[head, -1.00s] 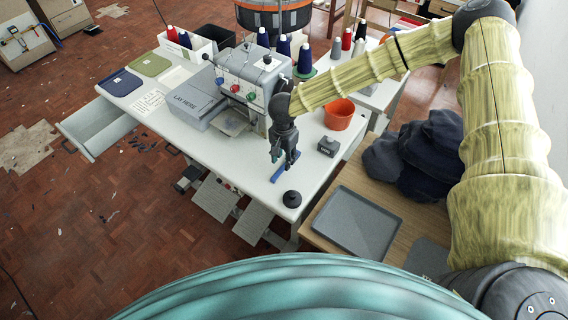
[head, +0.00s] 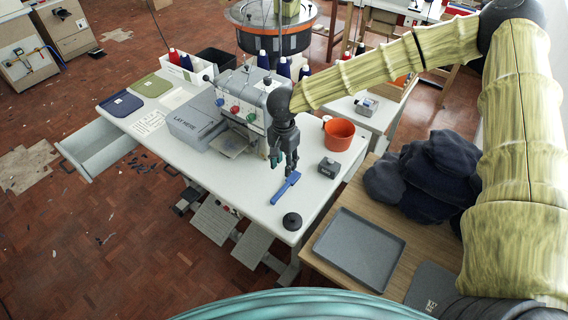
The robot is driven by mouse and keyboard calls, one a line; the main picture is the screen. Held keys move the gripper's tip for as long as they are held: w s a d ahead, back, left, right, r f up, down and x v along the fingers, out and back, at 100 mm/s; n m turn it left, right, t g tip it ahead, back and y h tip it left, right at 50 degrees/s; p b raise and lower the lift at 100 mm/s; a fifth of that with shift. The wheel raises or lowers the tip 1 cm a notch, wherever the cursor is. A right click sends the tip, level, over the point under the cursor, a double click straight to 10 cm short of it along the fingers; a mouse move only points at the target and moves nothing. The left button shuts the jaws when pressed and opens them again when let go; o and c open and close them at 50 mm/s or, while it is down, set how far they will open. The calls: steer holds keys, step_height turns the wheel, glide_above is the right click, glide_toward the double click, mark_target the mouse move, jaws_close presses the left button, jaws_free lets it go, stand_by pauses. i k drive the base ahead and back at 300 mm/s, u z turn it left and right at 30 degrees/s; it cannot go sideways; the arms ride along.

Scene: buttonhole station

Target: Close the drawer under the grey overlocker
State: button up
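The grey overlocker (head: 241,100) stands on the white table (head: 225,190), behind and left of my gripper. The drawer (head: 97,148) sticks out from the table's left side. It is pulled well open, looks empty inside, and has a dark handle (head: 64,163) at its outer end. My gripper (head: 284,168) hangs over the table's right part, far from the drawer, pointing down. Its fingers look apart with nothing between them. A blue tool (head: 286,187) lies on the table just below the fingertips.
A grey box (head: 195,118) marked "LAY HERE", an orange pot (head: 339,134), a small grey block (head: 329,168) and a black knob-like piece (head: 292,221) are on the table. A grey tray (head: 358,250) lies on the wooden bench at right.

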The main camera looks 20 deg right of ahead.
mark_target(93, 148)
steer(key=u, duration=1.7)
steer(key=i, duration=1.3)
steer(key=z, duration=0.95)
